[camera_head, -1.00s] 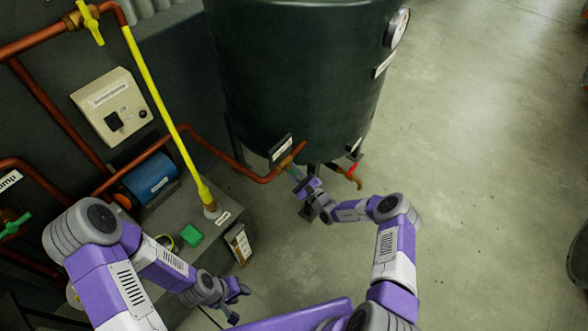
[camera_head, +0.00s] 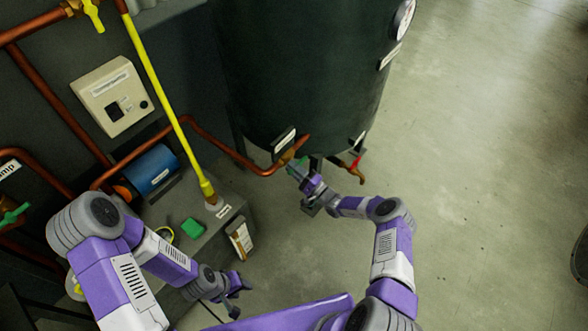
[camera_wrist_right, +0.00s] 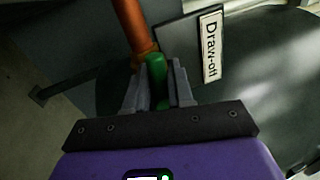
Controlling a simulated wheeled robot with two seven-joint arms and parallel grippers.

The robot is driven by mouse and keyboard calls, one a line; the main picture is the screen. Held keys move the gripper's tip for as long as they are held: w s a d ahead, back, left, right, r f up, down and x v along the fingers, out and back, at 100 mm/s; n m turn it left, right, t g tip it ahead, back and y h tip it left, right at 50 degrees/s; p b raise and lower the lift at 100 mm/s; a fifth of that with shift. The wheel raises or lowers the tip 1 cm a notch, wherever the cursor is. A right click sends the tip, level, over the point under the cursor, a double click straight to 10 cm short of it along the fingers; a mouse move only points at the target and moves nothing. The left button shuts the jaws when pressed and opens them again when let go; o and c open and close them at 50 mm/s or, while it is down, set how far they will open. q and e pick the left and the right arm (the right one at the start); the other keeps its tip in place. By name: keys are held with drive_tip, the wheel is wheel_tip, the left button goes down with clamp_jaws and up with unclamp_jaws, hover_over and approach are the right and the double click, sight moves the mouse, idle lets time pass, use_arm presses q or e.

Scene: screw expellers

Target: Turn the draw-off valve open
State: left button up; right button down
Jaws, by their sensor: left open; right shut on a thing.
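The draw-off valve's green handle (camera_wrist_right: 157,75) stands between the fingers of my right gripper (camera_wrist_right: 158,92) in the right wrist view. The gripper is shut on it. The copper pipe (camera_wrist_right: 133,25) runs just beyond the handle, and the "Draw-off" label (camera_wrist_right: 210,47) is to its right. In the head view my right gripper (camera_head: 298,170) is at the tank's lower front edge, below the draw-off label (camera_head: 284,140), and partly covers the valve. My left gripper (camera_head: 238,291) is open and empty, low near the bench.
The dark green tank (camera_head: 300,75) stands over the valve. A second tap with a red handle (camera_head: 356,165) is close on the right. A yellow pipe (camera_head: 165,100), a control box (camera_head: 113,100) and a blue motor (camera_head: 153,172) are left.

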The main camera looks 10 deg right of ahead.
drive_tip(key=shift+f+n, duration=0.2)
drive_tip(key=shift+n, duration=0.6)
drive_tip(key=shift+d, duration=0.1)
drive_tip(key=c, duration=1.1)
unclamp_jaws()
drive_tip(key=shift+c, duration=0.2)
drive_tip(key=p+v, duration=0.1)
drive_tip(key=v, duration=0.6)
drive_tip(key=shift+s+d+p, duration=0.15)
drive_tip(key=shift+s+p, duration=0.05)
drive_tip(key=shift+p, duration=0.1)
